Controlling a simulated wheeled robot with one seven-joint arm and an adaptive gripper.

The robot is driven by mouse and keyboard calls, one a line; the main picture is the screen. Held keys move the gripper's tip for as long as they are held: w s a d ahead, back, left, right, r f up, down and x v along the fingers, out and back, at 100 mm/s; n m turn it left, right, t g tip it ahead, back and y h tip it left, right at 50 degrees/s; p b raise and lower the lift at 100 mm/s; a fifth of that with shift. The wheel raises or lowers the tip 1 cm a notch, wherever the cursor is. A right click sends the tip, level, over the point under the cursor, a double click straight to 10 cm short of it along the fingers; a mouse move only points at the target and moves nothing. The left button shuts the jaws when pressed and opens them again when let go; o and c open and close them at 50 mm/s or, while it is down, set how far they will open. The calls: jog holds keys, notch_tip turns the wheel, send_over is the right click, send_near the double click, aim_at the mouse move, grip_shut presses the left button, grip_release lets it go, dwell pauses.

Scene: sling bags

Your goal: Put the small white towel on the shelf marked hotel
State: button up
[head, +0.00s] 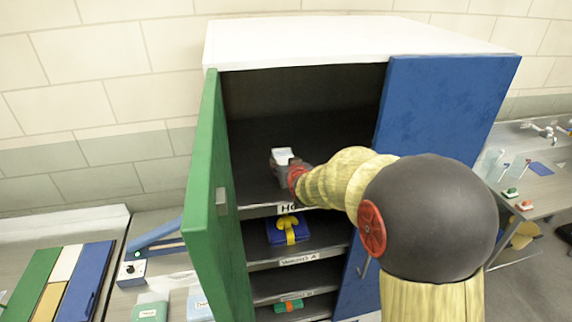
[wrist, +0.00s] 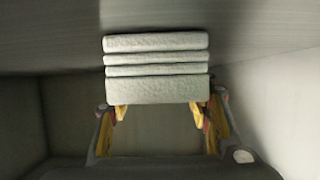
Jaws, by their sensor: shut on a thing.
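The small white towel (wrist: 157,68) is a folded stack between my gripper's yellow fingertips in the wrist view. It also shows as a small white block (head: 283,155) at the gripper's end in the head view. My gripper (wrist: 160,110) is shut on the towel, inside the upper compartment of the cabinet. The shelf (head: 252,188) under it carries a label (head: 288,209) on its front edge that starts with "HO"; my arm hides the rest. I cannot tell whether the towel touches the shelf.
The green door (head: 208,200) stands open at the left, and the blue door (head: 435,110) covers the cabinet's right side. A blue bag with a yellow strap (head: 288,230) sits on the shelf below. Shelf space beside the gripper looks clear.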

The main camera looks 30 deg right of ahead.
jog(key=o, duration=1.2)
jog(key=shift+r+p, duration=0.2)
jog(key=shift+p, duration=0.15)
jog(key=b+v, duration=0.2)
jog(key=v, duration=1)
jog(key=shift+s+a, duration=0.25)
jog(key=shift+a, duration=0.1)
jog(key=s+a+f+n+g+y, duration=0.1)
jog(key=s+a+g, duration=0.1)
jog(key=s+a, duration=0.3)
jog(key=s+a+f+n+g+y, duration=0.1)
jog(key=s+a+g, duration=0.2)
jog(key=s, duration=1)
jog(key=s+a+f+n+g+y, duration=0.1)
jog(key=s+a+g, duration=0.1)
jog(key=s+a, duration=0.5)
jog(key=shift+s+a+y, duration=0.35)
jog(key=shift+s+y, duration=0.05)
jog(key=shift+s, duration=0.6)
